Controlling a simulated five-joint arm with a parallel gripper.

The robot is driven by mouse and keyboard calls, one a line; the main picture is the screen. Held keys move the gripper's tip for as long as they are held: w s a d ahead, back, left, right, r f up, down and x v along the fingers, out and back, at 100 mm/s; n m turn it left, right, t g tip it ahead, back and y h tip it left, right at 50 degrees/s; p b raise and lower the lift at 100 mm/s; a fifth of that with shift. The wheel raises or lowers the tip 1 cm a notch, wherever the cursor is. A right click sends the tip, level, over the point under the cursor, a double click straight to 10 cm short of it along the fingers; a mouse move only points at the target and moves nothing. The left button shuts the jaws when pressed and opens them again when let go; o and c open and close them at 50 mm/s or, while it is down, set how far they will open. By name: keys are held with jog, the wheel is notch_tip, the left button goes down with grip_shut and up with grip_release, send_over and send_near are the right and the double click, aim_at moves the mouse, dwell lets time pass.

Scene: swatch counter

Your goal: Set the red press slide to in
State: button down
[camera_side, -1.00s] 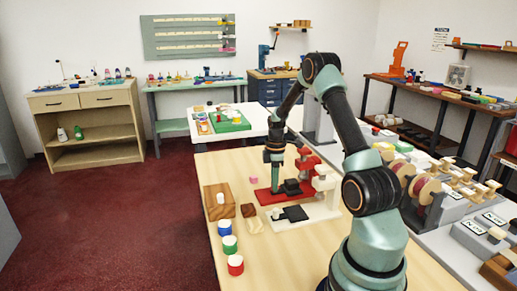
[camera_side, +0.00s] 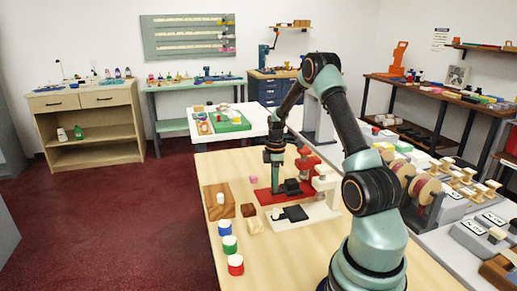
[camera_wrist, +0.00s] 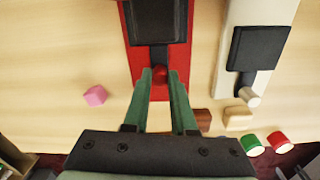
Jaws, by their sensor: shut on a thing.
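The red press (camera_side: 264,194) lies on the wooden table, with its black slide (camera_side: 291,186) on its red base. In the wrist view the red base (camera_wrist: 182,66) runs up from the middle, and the black slide (camera_wrist: 157,20) sits on it with a narrower black piece towards my gripper. My gripper (camera_wrist: 160,76) is shut on the small red knob (camera_wrist: 160,74) at the near end of the slide. The side view also shows my gripper (camera_side: 275,190) over the left part of the red base. The fingers partly hide the knob.
A white press (camera_side: 310,214) with a black slide stands beside the red one. A pink cube (camera_side: 253,179), a wooden block (camera_side: 214,188), small wooden pieces (camera_side: 254,224) and blue, green and red cylinders (camera_side: 235,264) lie nearby.

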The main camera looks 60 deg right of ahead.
aim_at(286, 182)
jog(key=shift+s+d, duration=1.55)
jog(key=c, duration=0.7)
grip_release()
notch_tip(286, 182, up, 12)
jog(key=shift+r, duration=0.1)
